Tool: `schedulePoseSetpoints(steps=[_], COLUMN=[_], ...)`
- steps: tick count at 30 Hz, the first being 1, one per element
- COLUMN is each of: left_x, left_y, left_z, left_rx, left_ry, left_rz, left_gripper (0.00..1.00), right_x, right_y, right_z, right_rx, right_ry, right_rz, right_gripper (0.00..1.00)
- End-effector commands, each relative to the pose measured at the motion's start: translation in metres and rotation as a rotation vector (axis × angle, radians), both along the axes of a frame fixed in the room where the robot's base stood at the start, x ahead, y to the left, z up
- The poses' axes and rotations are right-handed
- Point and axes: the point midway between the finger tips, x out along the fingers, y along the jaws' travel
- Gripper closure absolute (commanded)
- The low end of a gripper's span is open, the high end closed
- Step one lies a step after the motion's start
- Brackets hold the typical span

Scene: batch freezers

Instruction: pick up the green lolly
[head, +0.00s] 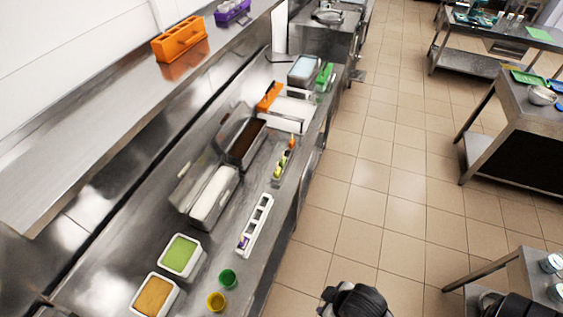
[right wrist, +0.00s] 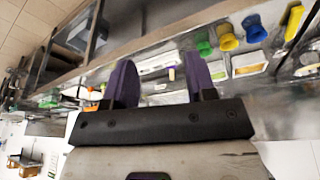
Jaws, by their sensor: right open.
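A narrow holder (head: 274,182) on the counter in the head view carries a short row of small coloured lollies, orange at the far end and yellow-green nearer. A green one (head: 279,170) seems to be among them, but it is too small to be sure. My right gripper (right wrist: 160,85) shows in the right wrist view with its two purple fingers apart and nothing between them. It is clear of the counter, and the lollies cannot be made out clearly there. My left gripper is not in view.
A white compartment rack (head: 255,226) stands on the counter nearer than the lollies. Tubs of green (head: 180,254) and tan (head: 154,295) stuff, a green cup (head: 228,278) and a yellow cup (head: 216,301) stand at the near end. Metal pans (head: 241,136) line the back.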

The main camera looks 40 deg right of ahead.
Motion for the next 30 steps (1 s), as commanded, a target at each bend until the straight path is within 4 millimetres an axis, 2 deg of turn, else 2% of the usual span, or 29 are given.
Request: schedulePoseSetpoints(steps=[9,15,22,26,29,30], left_x=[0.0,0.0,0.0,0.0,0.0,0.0], left_y=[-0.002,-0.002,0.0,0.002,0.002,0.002], left_z=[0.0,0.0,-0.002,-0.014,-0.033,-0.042], left_rx=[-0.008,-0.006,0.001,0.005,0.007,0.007], left_ry=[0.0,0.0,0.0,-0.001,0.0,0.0], left_rz=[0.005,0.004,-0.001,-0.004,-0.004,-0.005], left_gripper=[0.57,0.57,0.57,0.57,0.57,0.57], right_x=[0.0,0.0,0.004,0.028,0.067,0.085], right_y=[0.0,0.0,0.0,0.0,-0.011,-0.018], right_z=[0.0,0.0,0.0,0.0,0.004,0.009], right_rx=[0.0,0.0,0.002,0.0,-0.038,-0.067], right_ry=[0.0,0.0,-0.01,-0.071,-0.171,-0.222], right_rz=[0.0,0.0,-0.002,0.0,0.02,0.035], right_gripper=[0.49,0.64,0.64,0.64,0.64,0.64])
